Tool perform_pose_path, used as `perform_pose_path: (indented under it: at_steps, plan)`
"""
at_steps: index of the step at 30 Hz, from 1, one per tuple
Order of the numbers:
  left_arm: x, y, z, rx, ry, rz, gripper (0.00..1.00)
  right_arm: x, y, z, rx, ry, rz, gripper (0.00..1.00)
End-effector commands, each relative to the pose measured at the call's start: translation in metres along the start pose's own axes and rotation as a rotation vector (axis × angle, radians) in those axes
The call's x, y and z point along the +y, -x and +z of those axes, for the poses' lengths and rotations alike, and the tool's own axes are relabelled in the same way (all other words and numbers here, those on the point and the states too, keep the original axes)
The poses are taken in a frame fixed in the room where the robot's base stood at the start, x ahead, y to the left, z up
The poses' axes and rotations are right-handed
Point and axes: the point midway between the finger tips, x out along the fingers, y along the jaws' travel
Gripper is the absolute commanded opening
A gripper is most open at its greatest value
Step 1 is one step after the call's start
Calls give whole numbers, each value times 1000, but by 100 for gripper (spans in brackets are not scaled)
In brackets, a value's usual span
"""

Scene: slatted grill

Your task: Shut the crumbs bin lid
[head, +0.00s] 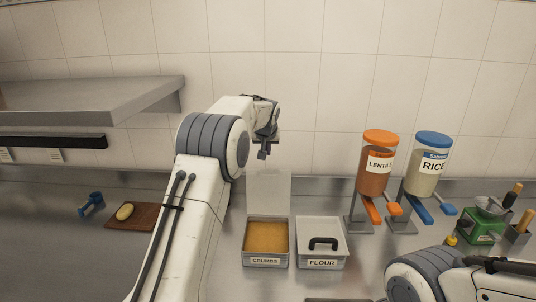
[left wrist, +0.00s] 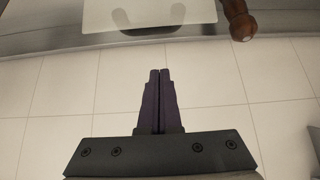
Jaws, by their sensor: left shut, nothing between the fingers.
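The crumbs bin (head: 265,262) stands on the steel counter with yellow-brown crumbs showing inside. Its pale, see-through lid (head: 268,188) is open and stands up at the bin's back edge. My left gripper (head: 262,154) is above and behind the raised lid, pointing down, and looks apart from it. In the left wrist view the two dark fingers (left wrist: 159,78) are shut together with nothing between them. A pale panel, likely the lid (left wrist: 150,14), lies beyond the fingertips at the top of that view. My right arm enters at the lower right of the head view; its gripper is out of view.
The closed flour bin (head: 321,262) stands right beside the crumbs bin. Lentils (head: 376,180) and rice (head: 423,168) dispensers stand to the right. A cutting board (head: 145,222) lies at the left. A steel shelf (head: 90,100) juts out at the upper left. A tiled wall is behind.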

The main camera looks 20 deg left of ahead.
Motion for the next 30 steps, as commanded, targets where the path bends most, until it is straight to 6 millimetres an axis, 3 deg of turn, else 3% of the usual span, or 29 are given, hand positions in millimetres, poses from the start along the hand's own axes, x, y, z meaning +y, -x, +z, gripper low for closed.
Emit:
perform_pose_path:
  at_steps: [9, 16, 30]
  plan:
    - [1, -56, 0, -4, -2, 0, 0, -2, 29, -2, 0, -1, 0, 61]
    - [1, -87, 0, -2, -2, 1, 0, -3, 43, -2, 0, -2, 0, 61]
    - [1, -63, 27, -2, -2, 1, 0, -4, 50, -3, 0, -2, 0, 61]
